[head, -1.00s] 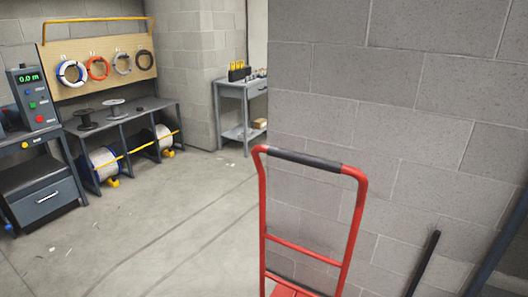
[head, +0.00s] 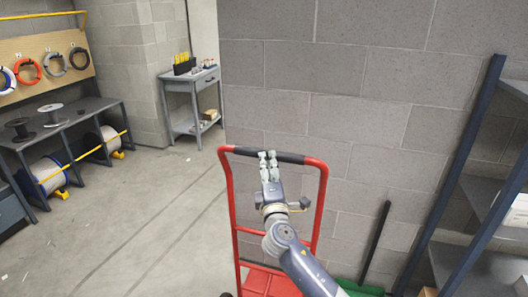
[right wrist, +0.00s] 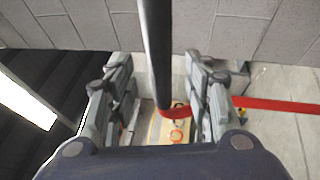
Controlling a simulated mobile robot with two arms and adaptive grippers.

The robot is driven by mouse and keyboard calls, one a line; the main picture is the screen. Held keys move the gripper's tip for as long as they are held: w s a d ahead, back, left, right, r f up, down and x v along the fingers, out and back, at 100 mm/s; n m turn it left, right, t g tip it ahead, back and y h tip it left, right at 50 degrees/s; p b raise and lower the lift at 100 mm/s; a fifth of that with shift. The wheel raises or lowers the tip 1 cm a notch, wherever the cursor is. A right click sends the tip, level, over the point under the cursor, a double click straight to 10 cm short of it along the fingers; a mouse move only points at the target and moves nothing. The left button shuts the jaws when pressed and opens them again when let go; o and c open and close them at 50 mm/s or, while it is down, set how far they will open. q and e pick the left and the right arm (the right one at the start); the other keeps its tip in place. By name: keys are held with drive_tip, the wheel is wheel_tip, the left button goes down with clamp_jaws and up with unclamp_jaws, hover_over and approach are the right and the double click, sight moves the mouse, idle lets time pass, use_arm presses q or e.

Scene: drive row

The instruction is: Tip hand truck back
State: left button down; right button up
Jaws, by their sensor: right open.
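The red hand truck (head: 233,205) stands upright in front of the block wall, with a black grip on its top bar (head: 292,157). My right gripper (head: 268,155) is at the middle of that bar in the head view. In the right wrist view my right gripper (right wrist: 158,95) is open, and the black bar (right wrist: 156,50) runs between its two fingers without being clamped. Whether a finger touches the bar I cannot tell. My arm hides part of the truck's frame. My left gripper is not in view.
A dark blue shelf rack (head: 462,170) stands close on the right. A black pole with a green foot (head: 358,287) leans by the wall. A workbench with cable reels (head: 70,128) and a small grey table (head: 192,88) are at the left. The floor at left is clear.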

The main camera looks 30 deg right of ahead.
drive_tip(key=shift+p+x, duration=0.45)
drive_tip(key=shift+x, duration=2.75)
clamp_jaws()
